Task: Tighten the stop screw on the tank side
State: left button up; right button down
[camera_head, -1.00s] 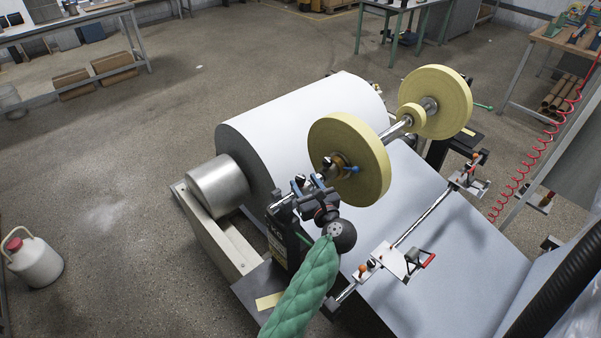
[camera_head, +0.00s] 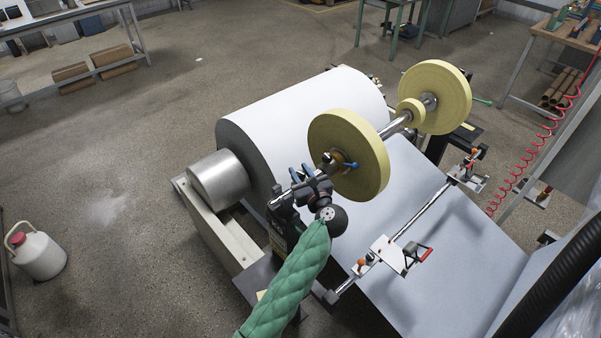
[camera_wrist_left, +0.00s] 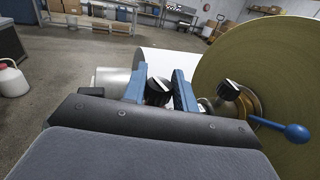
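My left gripper (camera_head: 302,174) is at the near end of the metal shaft, in front of the near yellow roll (camera_head: 340,135). In the left wrist view, a black knob with a white mark (camera_wrist_left: 157,92) sits between the two blue fingers of my left gripper (camera_wrist_left: 160,84). It nearly fills the gap; whether both fingers touch it I cannot tell. A second black knob (camera_wrist_left: 228,90) stands on the brass-coloured collar to the right, beside the large roll. My right gripper is out of view.
A blue ball-ended lever (camera_wrist_left: 295,132) sticks out in front of the large roll. The big white paper roll (camera_head: 310,110) lies behind the shaft. A rod with a red-handled clamp (camera_head: 410,253) crosses the paper on the right. A white can (camera_head: 38,255) stands on open floor.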

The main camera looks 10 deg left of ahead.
pick_arm(q)
jog(key=shift+h, duration=0.3)
jog(key=shift+m+t+h, duration=0.4)
jog(key=shift+m, duration=0.1)
jog(key=shift+m+t+h, duration=0.5)
jog(key=shift+m+h, duration=0.2)
jog(key=shift+h, duration=0.3)
jog(key=m+t+h+p, duration=0.1)
jog(key=m+h+p, duration=0.1)
jog(key=h, duration=0.1)
jog(key=shift+h, duration=0.3)
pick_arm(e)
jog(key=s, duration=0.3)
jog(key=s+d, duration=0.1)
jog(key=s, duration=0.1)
pick_arm(q)
jog(key=o, duration=0.9)
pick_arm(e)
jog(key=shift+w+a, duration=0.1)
